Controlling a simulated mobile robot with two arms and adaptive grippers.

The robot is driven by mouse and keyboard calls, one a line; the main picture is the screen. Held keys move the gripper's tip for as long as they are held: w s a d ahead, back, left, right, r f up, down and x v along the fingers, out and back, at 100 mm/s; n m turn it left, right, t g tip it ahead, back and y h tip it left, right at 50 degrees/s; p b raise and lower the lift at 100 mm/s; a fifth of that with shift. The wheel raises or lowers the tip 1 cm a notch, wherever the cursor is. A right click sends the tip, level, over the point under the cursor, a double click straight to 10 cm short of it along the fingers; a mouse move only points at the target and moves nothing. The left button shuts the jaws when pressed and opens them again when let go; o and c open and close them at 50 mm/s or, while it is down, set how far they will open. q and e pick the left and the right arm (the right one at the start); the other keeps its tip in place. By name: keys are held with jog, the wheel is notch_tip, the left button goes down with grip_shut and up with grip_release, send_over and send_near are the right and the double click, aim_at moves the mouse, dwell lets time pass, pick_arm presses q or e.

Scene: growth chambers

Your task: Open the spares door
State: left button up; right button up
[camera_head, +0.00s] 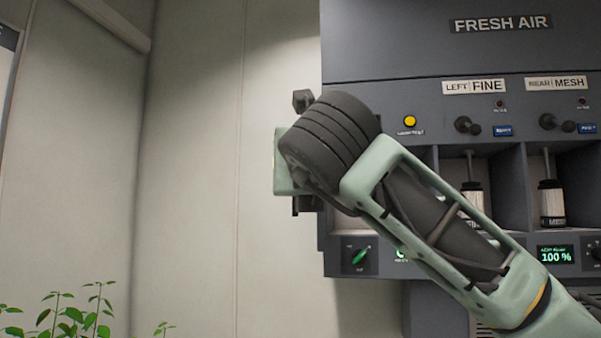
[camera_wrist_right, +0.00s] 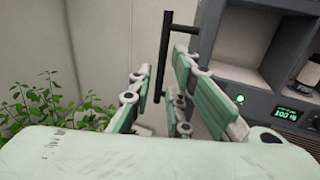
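A black vertical bar handle (camera_wrist_right: 164,55) shows in the right wrist view, with a short standoff near its top toward the grey cabinet. I take it to be the spares door handle, but no spares label is visible. My right gripper (camera_wrist_right: 163,95) is open, its green-padded fingers on either side of the bar's lower part, with gaps showing. I cannot tell how deep the bar sits between them. In the head view my right arm crosses from the lower right and its wrist hides most of the handle and door. My left gripper is not in view.
The grey FRESH AIR cabinet (camera_head: 400,40) has a yellow button (camera_head: 410,121), black knobs, open bays with canisters (camera_head: 552,203) and a green rotary switch (camera_head: 361,256). Green plants (camera_head: 75,318) stand at the lower left. Pale wall (camera_head: 190,150) lies left of the cabinet.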

jog(key=s, duration=0.6)
jog(key=shift+d, duration=0.3)
